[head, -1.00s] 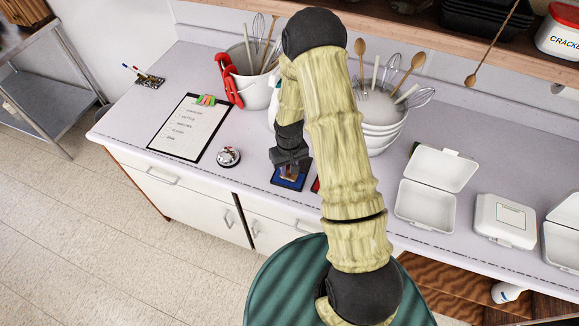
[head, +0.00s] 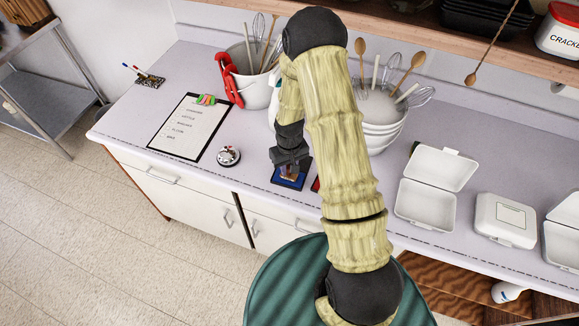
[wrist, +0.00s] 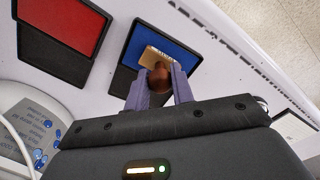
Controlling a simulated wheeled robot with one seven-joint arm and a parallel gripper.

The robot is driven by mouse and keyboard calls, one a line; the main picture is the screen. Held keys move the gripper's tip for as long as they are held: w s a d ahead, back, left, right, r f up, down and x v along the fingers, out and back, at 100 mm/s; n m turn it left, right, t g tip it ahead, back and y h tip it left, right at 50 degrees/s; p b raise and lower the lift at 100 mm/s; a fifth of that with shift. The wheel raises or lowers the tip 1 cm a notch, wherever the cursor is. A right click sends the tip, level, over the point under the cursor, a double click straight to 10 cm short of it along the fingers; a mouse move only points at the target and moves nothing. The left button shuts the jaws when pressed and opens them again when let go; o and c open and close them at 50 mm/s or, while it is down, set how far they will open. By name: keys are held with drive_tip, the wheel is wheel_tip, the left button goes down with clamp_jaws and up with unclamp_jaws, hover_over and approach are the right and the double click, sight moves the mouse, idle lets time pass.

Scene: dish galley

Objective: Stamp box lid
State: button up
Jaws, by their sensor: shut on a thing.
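My gripper (head: 289,162) is shut on a stamp with a brown knob handle and a wooden block (wrist: 153,57). The stamp is over the blue ink pad (wrist: 178,50), inside its dark case; I cannot tell whether it touches the pad. The pad also shows in the head view (head: 283,182), partly under my gripper. A closed white box (head: 490,215) with a pale label panel on its lid (head: 511,216) stands on the counter at the right, well away from my gripper.
A red ink pad (wrist: 62,22) lies beside the blue one. A call bell (head: 228,156) and a clipboard (head: 190,128) are left of my gripper. An open white box (head: 425,205) stands between my arm and the closed box. Stacked bowls (head: 380,135) stand behind my arm.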

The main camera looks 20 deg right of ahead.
idle(0.3)
drive_tip(key=shift+r+p, duration=2.45)
drive_tip(key=shift+r, duration=1.05)
drive_tip(key=shift+w+f, duration=0.1)
drive_tip(key=shift+f, duration=0.1)
